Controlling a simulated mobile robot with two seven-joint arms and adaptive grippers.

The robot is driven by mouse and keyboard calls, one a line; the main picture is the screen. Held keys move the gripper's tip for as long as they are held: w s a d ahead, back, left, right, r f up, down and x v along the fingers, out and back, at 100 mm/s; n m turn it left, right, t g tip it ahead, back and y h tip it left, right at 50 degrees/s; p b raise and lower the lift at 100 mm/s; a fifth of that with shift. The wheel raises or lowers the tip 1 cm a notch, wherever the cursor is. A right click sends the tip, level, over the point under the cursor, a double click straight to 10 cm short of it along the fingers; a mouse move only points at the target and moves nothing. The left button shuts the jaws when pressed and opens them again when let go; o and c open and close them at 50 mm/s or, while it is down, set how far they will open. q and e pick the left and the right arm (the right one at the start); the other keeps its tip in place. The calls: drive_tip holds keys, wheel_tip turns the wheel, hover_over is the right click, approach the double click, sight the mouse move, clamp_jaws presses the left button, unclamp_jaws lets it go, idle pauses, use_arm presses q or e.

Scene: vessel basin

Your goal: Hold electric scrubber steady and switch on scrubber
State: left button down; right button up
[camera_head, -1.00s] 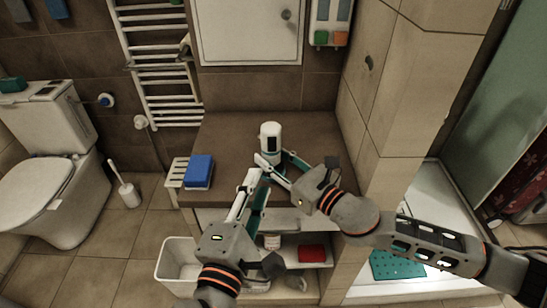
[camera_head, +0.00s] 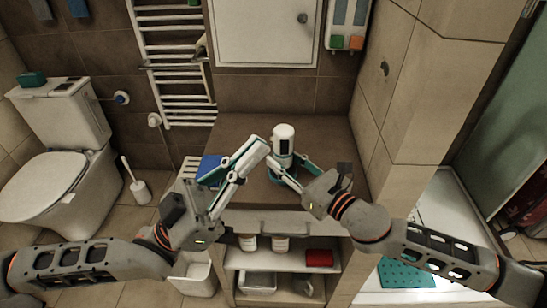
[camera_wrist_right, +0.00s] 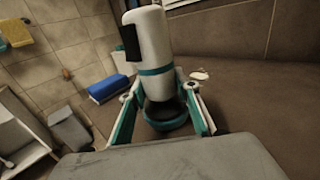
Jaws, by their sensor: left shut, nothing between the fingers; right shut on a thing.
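The electric scrubber (camera_head: 284,146) stands upright on the brown counter. It has a white body, a teal band and a teal base. In the right wrist view, the scrubber (camera_wrist_right: 153,42) shows a dark switch panel on its left side. My right gripper (camera_head: 274,170) is shut on the scrubber's lower part, one finger on each side; these fingers (camera_wrist_right: 163,105) also show in the right wrist view. My left gripper (camera_head: 262,146) is shut and empty, its tips close to the scrubber's upper left side. I cannot tell whether they touch it.
A blue sponge (camera_head: 209,170) lies on a pale slatted rack at the counter's left end, partly behind my left gripper. A tiled wall (camera_head: 420,100) rises right of the counter (camera_head: 240,128). Shelves below hold jars and a red cloth (camera_head: 319,257).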

sight(285, 148)
use_arm(q)
drive_tip(key=w+a+f+m+g+y, duration=0.2)
drive_tip(key=w+a+f+m+y, duration=0.1)
drive_tip(key=f+m, duration=0.3)
drive_tip(key=w+a+f+m+g+y, duration=0.3)
drive_tip(key=f+m, duration=0.4)
drive_tip(key=m, duration=0.3)
drive_tip(key=shift+w+a+f+m+g+y, duration=0.15)
drive_tip(key=shift+w+a+m+g+y, duration=0.15)
drive_tip(key=shift+w+m+y, duration=0.15)
drive_tip(key=shift+d, duration=0.15)
drive_tip(key=w+d, duration=0.7)
drive_tip(key=d, duration=0.2)
drive_tip(key=shift+f, duration=0.35)
